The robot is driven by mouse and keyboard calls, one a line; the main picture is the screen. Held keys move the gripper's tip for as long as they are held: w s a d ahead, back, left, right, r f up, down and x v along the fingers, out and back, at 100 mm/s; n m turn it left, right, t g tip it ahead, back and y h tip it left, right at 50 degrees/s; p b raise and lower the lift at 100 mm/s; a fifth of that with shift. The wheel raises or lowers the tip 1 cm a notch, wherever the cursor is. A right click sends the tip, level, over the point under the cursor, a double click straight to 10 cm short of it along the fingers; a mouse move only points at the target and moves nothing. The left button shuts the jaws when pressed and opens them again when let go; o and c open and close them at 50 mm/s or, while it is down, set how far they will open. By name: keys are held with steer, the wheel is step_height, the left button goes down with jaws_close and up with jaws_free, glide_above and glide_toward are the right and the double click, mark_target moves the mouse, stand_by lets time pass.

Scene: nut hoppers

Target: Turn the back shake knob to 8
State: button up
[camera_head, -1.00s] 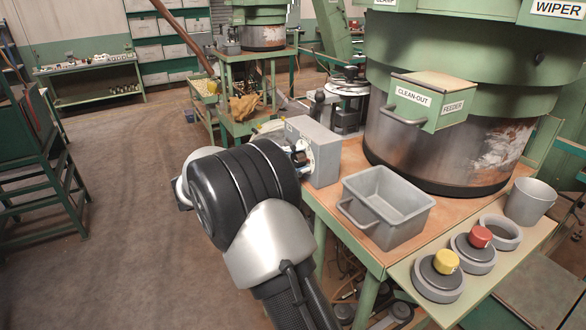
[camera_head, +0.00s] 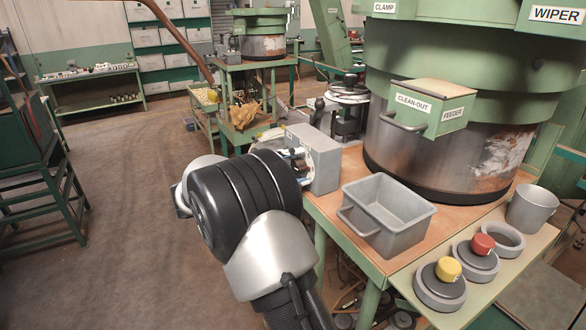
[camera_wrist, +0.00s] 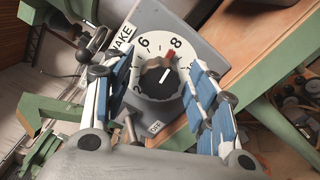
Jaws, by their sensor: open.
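A grey control box (camera_head: 325,158) stands on the left edge of the table, its dial side turned to my arm. The dark round knob (camera_wrist: 157,84) has a white line and a red tip near the dial's upper part, close to 8; the exact setting is hard to tell. My gripper (camera_wrist: 160,103) is open, its blue-and-white fingers on both sides of the knob. I cannot tell if they touch it. In the head view, my wrist mostly hides the fingers.
A grey bin (camera_head: 408,238) stands right of the box, below the green hopper (camera_head: 450,60) with its CLEAN-OUT FEEDER box (camera_head: 428,110). Yellow (camera_head: 448,269) and red (camera_head: 483,244) buttons and a grey cup (camera_head: 532,209) line the front ledge. Open floor (camera_head: 120,240) lies left.

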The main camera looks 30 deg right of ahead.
steer(key=a, duration=1.2)
steer(key=shift+s, duration=0.2)
steer(key=s+d+f+m+g+y+b, duration=0.1)
steer(key=s+d+y, duration=0.25)
steer(key=s, duration=0.45)
steer(key=s+d+m+y+b, duration=0.1)
steer(key=s+d+y, duration=0.1)
steer(key=s+y, duration=0.45)
steer(key=s+a+f+m+t+y+b, duration=0.1)
steer(key=s+a+f+y, duration=0.3)
steer(key=s, duration=0.5)
steer(key=s+a+f+m+t+y+b, duration=0.1)
steer(key=s+a+f+t+y, duration=0.3)
steer(key=s, duration=0.5)
steer(key=a+m, duration=0.1)
steer(key=a, duration=0.1)
steer(key=shift+s+a, duration=0.3)
steer(key=shift+s, duration=0.05)
